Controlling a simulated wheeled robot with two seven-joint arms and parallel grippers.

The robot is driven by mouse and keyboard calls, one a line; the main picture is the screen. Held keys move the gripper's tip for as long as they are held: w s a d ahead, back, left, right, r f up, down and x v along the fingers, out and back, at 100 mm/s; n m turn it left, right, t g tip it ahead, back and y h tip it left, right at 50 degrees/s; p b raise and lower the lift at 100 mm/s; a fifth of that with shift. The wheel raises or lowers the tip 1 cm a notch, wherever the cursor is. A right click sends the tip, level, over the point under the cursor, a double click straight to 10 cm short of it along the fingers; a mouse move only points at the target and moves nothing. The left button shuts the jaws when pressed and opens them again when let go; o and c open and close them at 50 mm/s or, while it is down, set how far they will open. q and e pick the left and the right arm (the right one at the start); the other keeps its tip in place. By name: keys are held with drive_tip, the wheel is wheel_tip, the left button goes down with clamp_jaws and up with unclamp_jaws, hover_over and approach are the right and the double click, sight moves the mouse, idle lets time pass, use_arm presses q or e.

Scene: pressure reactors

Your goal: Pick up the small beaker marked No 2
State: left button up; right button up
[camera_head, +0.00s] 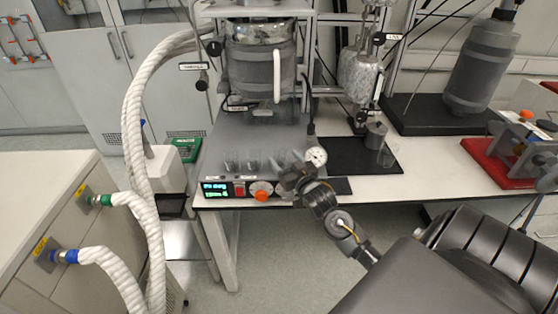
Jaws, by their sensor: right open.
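Several small clear glass beakers stand in a row on the grey top of the control unit, under the reactor; I see a left one (231,161) and one beside it (252,161). Their markings are too small to read, so I cannot tell which is No 2. Another clear beaker (387,156) stands on the black mat to the right. My right gripper (287,168) is at the right end of the row, by the front edge of the unit, open; its fingers partly hide the beakers there. My left gripper is not in view.
A pressure gauge (316,156) sits just right of my right gripper. The reactor vessel (262,65) hangs above the beakers. The unit's front panel has a display (215,190) and an orange knob (262,195). Thick white hoses (137,130) run down at left. A red stand (500,165) is far right.

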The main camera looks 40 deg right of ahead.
sight(277, 150)
drive_tip(key=shift+w+d, duration=0.1)
drive_tip(key=shift+w, duration=0.45)
drive_tip(key=shift+w+d+r+p, duration=0.1)
drive_tip(key=shift+w+r+p, duration=0.05)
drive_tip(key=shift+w+p, duration=0.15)
drive_tip(key=p+x, duration=0.1)
drive_tip(key=x, duration=0.2)
drive_tip(key=shift+w+p, duration=0.3)
drive_tip(key=shift+p, duration=0.05)
drive_tip(key=shift+w+d, duration=0.1)
drive_tip(key=shift+w, duration=0.35)
drive_tip(key=c, duration=1.1)
drive_tip(key=shift+o, duration=0.2)
